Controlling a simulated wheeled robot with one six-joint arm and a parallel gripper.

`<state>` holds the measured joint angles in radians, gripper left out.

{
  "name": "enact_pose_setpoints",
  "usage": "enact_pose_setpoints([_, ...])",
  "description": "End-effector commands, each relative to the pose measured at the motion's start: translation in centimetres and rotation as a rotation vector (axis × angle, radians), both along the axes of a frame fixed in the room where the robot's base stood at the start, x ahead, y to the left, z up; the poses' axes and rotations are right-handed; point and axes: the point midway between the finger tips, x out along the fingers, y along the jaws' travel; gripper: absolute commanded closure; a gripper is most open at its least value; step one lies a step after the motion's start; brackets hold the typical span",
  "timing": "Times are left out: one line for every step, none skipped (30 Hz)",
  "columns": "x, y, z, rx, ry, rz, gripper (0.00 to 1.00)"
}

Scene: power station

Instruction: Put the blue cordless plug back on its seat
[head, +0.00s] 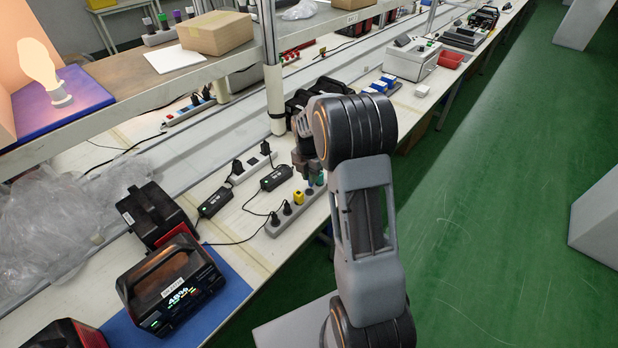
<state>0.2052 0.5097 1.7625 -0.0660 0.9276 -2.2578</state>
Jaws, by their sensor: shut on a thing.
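The grey power strip (308,204) lies near the front edge of the workbench. A yellow plug (299,198) and black plugs stand on it. The blue cordless plug (310,189) shows as a small dark blue shape just below my gripper (309,178), at the far part of the strip. My gripper is shut on the blue plug and points down. A teal plug (320,180) is close beside it on the right. My arm and fingers partly hide this end, so I cannot tell whether the blue plug touches its seat.
Black adapters (276,178) and a second strip (248,170) with cables lie left of the grey strip. A power unit (172,286) sits on a blue mat at the front left. A shelf post (273,85) stands behind my gripper.

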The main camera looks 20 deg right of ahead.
Motion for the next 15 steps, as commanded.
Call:
enact_pose_setpoints([0.8,-0.3,-0.2,0.015,-0.03,-0.037,1.0])
enact_pose_setpoints([1.2,-0.4,0.0,0.021,-0.043,-0.053,1.0])
enact_pose_setpoints([1.5,-0.5,0.2,0.028,-0.054,-0.07,1.0])
enact_pose_setpoints([1.7,-0.5,0.3,0.032,-0.06,-0.079,1.0])
enact_pose_setpoints([1.8,-0.5,0.4,0.034,-0.065,-0.086,1.0])
enact_pose_setpoints([2.0,-0.6,0.4,0.036,-0.069,-0.093,1.0])
enact_pose_setpoints([2.0,-0.6,0.4,0.037,-0.071,-0.096,1.0])
enact_pose_setpoints([2.1,-0.6,0.4,0.037,-0.072,-0.097,1.0])
enact_pose_setpoints([2.1,-0.6,0.3,0.038,-0.072,-0.098,1.0])
enact_pose_setpoints([2.1,-0.6,0.2,0.038,-0.072,-0.098,1.0])
enact_pose_setpoints([2.0,-0.6,0.0,0.038,-0.071,-0.098,1.0])
enact_pose_setpoints([2.0,-0.6,-0.2,0.038,-0.071,-0.097,1.0])
enact_pose_setpoints([2.0,-0.6,-0.3,0.037,-0.07,-0.097,1.0])
enact_pose_setpoints([2.0,-0.6,-0.5,0.037,-0.07,-0.096,1.0])
enact_pose_setpoints([2.0,-0.5,-0.8,0.037,-0.07,-0.096,1.0])
